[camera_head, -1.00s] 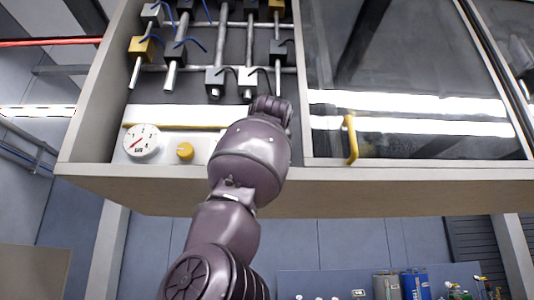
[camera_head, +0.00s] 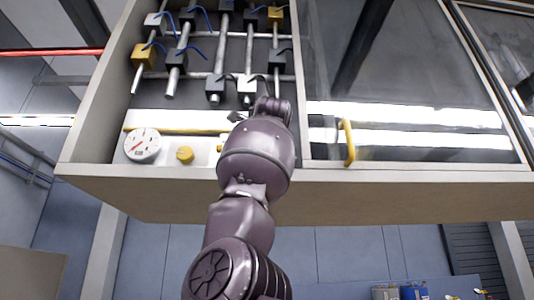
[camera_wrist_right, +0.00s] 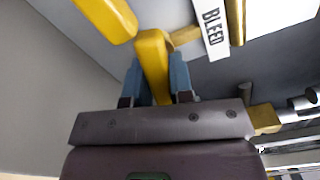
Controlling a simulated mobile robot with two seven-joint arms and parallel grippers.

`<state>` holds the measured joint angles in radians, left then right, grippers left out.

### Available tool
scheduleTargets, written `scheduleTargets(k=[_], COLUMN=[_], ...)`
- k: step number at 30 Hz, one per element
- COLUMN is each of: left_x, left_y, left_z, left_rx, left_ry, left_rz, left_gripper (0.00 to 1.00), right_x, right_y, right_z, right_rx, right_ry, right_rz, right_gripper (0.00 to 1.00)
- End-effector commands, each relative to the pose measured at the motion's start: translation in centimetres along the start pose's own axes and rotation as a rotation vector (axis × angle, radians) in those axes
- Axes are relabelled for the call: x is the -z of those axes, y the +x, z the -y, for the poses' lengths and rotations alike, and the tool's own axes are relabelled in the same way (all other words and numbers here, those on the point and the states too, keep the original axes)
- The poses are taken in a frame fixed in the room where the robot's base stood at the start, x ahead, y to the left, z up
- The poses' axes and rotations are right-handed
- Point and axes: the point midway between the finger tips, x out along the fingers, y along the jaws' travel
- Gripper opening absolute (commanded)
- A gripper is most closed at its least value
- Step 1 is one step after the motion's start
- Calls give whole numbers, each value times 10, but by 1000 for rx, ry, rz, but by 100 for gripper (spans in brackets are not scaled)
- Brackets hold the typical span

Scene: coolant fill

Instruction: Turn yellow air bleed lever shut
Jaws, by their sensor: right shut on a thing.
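The yellow air bleed lever (camera_wrist_right: 151,52) shows in the right wrist view, next to a white label reading BLEED (camera_wrist_right: 211,28). My right gripper (camera_wrist_right: 157,78) is shut on the lever, with one blue finger on each side of it. In the head view my right arm covers most of that spot, and the lever cannot be made out clearly. My left gripper is not in view.
The open cabinet holds a gauge (camera_head: 142,145), a yellow knob (camera_head: 185,154) and a yellow pipe (camera_head: 175,129). Several valve blocks with pipes (camera_head: 215,88) hang above. A glass door with a yellow handle (camera_head: 347,143) is at the right.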

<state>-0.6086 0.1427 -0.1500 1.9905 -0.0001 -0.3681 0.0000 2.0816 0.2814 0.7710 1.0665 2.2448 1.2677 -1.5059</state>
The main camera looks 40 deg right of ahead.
Motion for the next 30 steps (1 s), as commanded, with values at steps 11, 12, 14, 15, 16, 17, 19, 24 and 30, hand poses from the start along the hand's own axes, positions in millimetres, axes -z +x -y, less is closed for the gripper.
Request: scheduleTargets(k=[11,12,14,15,16,17,19,24,30], left_x=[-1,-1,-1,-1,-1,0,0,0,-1], left_y=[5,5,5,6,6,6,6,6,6], left_z=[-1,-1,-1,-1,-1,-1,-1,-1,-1], left_rx=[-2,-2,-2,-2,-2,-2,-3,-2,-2], left_ry=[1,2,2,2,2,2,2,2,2], left_rz=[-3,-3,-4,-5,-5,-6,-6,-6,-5], left_gripper=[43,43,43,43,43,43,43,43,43], right_x=[0,0,0,0,0,0,0,0,-1], right_y=[0,0,0,0,0,0,0,0,0], right_z=[1,1,1,1,1,2,2,2,2], right_rx=[1,1,1,1,1,1,1,1,2], right_ry=[-234,-250,-268,-279,-286,-291,-300,-311,-312], right_rz=[0,0,0,0,0,0,0,0,0], right_gripper=[0,0,0,0,0,0,0,0,0])
